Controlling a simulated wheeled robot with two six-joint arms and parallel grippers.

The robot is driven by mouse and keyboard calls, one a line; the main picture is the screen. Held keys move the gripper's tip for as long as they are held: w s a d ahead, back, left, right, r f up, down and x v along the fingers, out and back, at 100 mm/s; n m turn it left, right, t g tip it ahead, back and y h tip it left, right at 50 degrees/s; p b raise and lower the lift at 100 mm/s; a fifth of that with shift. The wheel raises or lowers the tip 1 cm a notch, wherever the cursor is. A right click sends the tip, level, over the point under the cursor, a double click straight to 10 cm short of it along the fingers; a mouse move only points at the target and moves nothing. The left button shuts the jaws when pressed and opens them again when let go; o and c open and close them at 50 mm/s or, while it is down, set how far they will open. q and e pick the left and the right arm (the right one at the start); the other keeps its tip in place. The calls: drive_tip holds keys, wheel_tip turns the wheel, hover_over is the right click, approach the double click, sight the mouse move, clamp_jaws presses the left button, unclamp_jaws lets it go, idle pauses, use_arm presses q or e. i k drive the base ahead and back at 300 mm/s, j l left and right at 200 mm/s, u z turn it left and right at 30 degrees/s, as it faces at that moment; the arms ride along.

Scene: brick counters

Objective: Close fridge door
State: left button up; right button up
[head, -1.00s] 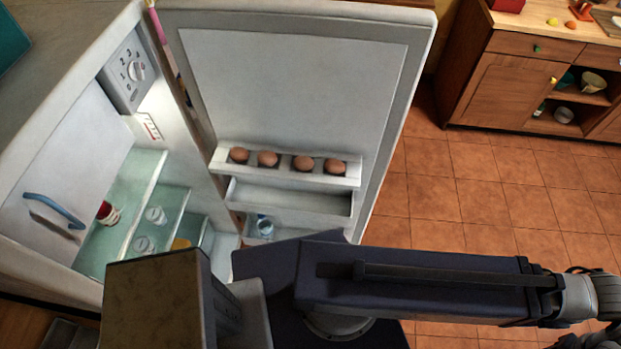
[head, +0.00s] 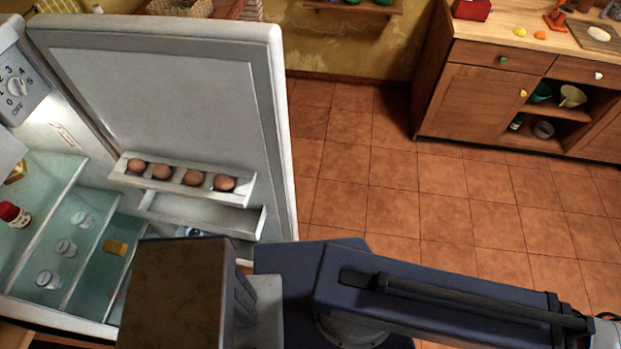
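The fridge door (head: 180,85) stands wide open at the left of the head view, its inner side toward me. Its egg shelf (head: 125,172) holds several brown eggs (head: 193,177), with another door shelf (head: 215,213) below. The fridge interior (head: 50,215) is lit at the far left, with glass shelves, jars and a red-capped bottle (head: 14,214). My own dark arm crosses the bottom of the view and hides the lower door and part of the fridge. Neither gripper shows in this view.
A wooden cabinet (head: 490,95) with open shelves stands at the upper right. Terracotta tile floor (head: 400,185) lies clear between it and the fridge door. A yellow wall (head: 340,45) with a small wooden shelf is at the back.

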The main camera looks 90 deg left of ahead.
sight(208, 96)
drive_tip(key=i+u, duration=0.3)
drive_tip(key=i+l+u, duration=0.1)
drive_tip(key=i+u, duration=0.2)
drive_tip(key=i+j+u, duration=0.15)
drive_tip(key=u, duration=0.25)
drive_tip(key=i+u, duration=0.6)
drive_tip(key=u, duration=0.15)
drive_tip(key=i+l+u, duration=0.1)
drive_tip(key=i+u, duration=0.15)
drive_tip(key=u, duration=0.15)
drive_tip(key=i+j+u, duration=0.15)
drive_tip(key=i+u, duration=0.35)
drive_tip(key=i, duration=0.25)
drive_tip(key=i+l+u, duration=0.1)
drive_tip(key=i+u, duration=0.35)
drive_tip(key=i, duration=0.25)
drive_tip(key=i+u, duration=0.2)
drive_tip(key=u, duration=2.75)
drive_tip(key=k+z, duration=0.45)
drive_tip(key=k, duration=0.1)
